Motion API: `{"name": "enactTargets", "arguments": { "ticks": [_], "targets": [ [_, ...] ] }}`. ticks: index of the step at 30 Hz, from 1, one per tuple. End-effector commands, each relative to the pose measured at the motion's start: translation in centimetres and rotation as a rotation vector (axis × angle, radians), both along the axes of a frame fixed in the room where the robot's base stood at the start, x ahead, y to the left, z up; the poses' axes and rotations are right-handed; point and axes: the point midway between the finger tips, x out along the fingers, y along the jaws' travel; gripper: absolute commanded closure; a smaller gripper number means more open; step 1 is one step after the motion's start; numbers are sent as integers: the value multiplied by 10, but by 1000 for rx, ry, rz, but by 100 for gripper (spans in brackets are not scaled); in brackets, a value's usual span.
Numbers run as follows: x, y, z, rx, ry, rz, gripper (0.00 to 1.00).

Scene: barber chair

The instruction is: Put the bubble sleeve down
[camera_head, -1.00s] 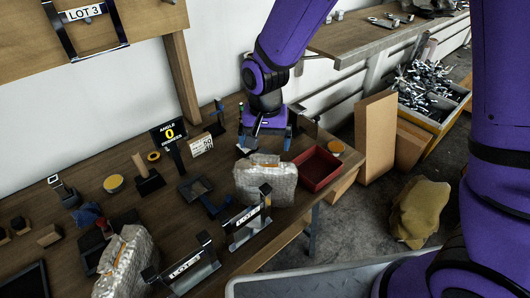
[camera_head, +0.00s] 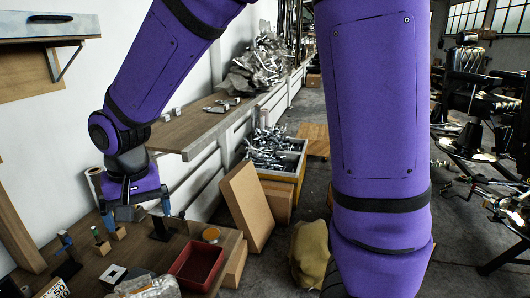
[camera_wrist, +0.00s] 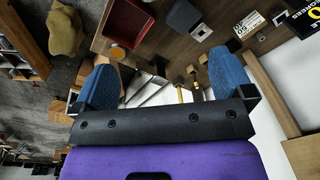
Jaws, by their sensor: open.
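A silvery, crinkled bubble sleeve (camera_head: 150,289) shows only its top at the bottom edge of the head view. It rests on the wooden table, left of and in front of the red tray (camera_head: 196,264); the rest of it is cut off. My gripper (camera_head: 137,213) is over the back part of the table, beyond the sleeve and apart from it. In the wrist view my gripper (camera_wrist: 164,80) has its two blue fingers wide apart, with nothing held between them. I cannot make out the sleeve in the wrist view.
Small stands and tools (camera_head: 103,243) stand close to my gripper on the table. A cardboard box (camera_head: 246,205) leans beyond the table's right end, near a bin of metal parts (camera_head: 275,150). A yellowish sack (camera_head: 310,252) lies on the floor.

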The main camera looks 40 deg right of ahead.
Motion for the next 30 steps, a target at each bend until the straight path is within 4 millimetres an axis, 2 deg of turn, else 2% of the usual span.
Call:
{"name": "enactTargets", "arguments": {
  "ticks": [1, 6, 11, 15, 24, 30],
  "targets": [
    [-5, -16, 17, 9, -26, 1, 1],
    [-27, -63, 59, 19, -98, 30, 1],
    [-55, -103, 91, 18, -168, 55, 1],
    [-85, -133, 112, 6, -230, 78, 1],
    [-151, -179, 137, -44, -349, 122, 1],
    [-175, -190, 139, -69, -386, 142, 1]
  ]
}}
